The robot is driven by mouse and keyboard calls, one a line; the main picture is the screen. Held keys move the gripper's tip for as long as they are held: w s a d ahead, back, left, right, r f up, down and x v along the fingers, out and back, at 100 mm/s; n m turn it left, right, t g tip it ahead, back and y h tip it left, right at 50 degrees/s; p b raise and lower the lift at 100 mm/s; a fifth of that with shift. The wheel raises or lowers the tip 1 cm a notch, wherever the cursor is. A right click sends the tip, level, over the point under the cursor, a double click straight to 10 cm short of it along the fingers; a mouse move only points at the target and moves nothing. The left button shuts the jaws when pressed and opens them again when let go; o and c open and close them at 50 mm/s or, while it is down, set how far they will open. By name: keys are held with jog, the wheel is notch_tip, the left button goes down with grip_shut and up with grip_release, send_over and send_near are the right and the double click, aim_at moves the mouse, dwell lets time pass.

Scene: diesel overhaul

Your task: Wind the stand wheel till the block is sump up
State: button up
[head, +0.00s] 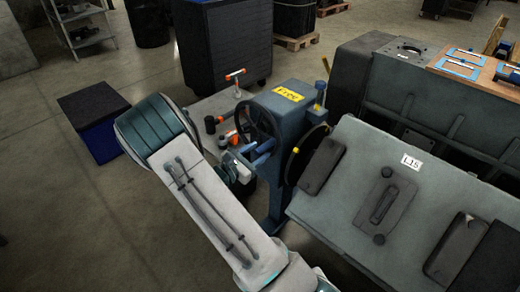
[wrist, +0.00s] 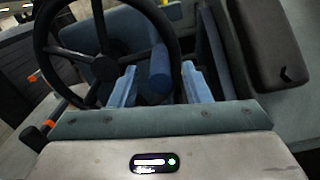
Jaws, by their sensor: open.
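The stand wheel (head: 258,122) is a dark spoked handwheel on the blue stand (head: 277,190). It fills the upper left of the wrist view (wrist: 104,67). A blue cylindrical handle (wrist: 160,68) sits at the wheel's right rim. My gripper (wrist: 158,88) is open, its light blue fingers on either side of the handle in the picture; I cannot tell whether they touch it. In the head view my gripper (head: 256,156) is just below the wheel. The grey engine block (head: 345,200), labelled L15, is tilted on the stand, a side face with dark covers showing. Its sump is not identifiable.
A yellow "Free" label (head: 289,94) is on top of the stand. A bench (head: 215,108) with orange-and-black tools stands behind the wheel. A dark blue box (head: 95,125) is at left. The floor at lower left is clear.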

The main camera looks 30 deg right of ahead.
jog(key=shift+x, duration=0.9)
grip_shut()
jog(key=shift+a, duration=0.1)
jog(key=shift+r, duration=0.1)
